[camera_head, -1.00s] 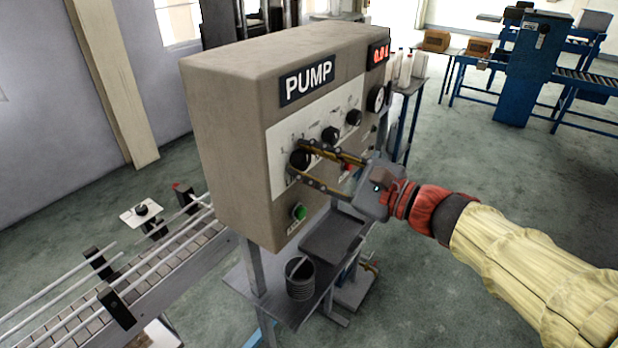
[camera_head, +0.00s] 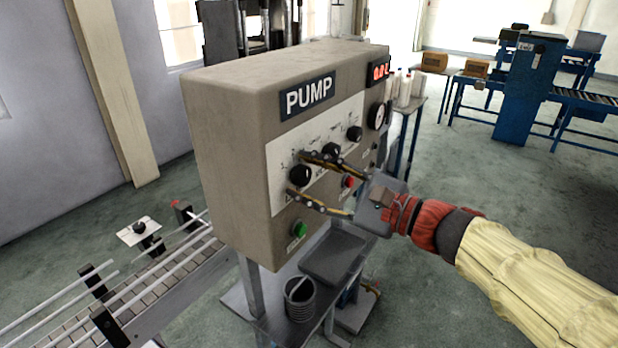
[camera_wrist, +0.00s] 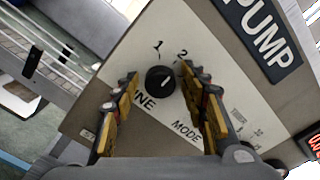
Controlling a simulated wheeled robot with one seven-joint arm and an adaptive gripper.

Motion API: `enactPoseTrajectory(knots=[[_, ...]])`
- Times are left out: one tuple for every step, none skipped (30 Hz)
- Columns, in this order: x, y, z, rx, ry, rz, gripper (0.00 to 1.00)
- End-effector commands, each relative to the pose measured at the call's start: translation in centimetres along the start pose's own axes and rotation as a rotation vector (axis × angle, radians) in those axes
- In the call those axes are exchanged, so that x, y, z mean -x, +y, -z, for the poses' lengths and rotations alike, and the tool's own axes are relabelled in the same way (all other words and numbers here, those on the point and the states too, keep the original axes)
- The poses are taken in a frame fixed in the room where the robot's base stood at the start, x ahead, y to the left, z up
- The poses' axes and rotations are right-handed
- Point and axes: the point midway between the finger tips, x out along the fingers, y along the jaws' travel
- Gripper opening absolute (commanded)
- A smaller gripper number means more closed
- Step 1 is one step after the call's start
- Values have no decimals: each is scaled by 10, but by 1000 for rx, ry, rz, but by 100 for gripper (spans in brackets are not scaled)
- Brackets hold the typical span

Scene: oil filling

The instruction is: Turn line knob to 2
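The black line knob (camera_head: 301,174) is on the white panel of the grey pump box (camera_head: 225,130). In the wrist view the knob (camera_wrist: 160,80) sits below the printed 1 (camera_wrist: 158,46) and 2 (camera_wrist: 182,53), above the partly covered word LINE. Its white mark slants up and right, toward the 2 side. My gripper (camera_head: 297,175) is open around the knob. In the wrist view its yellow-padded fingers (camera_wrist: 160,75) stand on either side of it, with a gap on both sides.
More black knobs, including one (camera_head: 331,151) close to the upper finger, a red button (camera_head: 348,181) and a green button (camera_head: 300,229) share the panel. A conveyor (camera_head: 160,290) runs at lower left.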

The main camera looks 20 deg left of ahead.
Motion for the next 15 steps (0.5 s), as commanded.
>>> enactPoseTrajectory(knots=[[0,0,0,0,0,0,48],[0,0,0,0,0,0,49],[0,0,0,0,0,0,49],[0,0,0,0,0,0,49],[0,0,0,0,0,0,49],[0,0,0,0,0,0,49],[0,0,0,0,0,0,49],[0,0,0,0,0,0,49],[0,0,0,0,0,0,49],[0,0,0,0,0,0,49],[1,0,0,0,1,1,49],[3,0,0,0,1,1,49],[5,-1,1,0,2,2,49],[8,-1,1,0,2,3,49],[12,-1,1,0,2,3,49]])
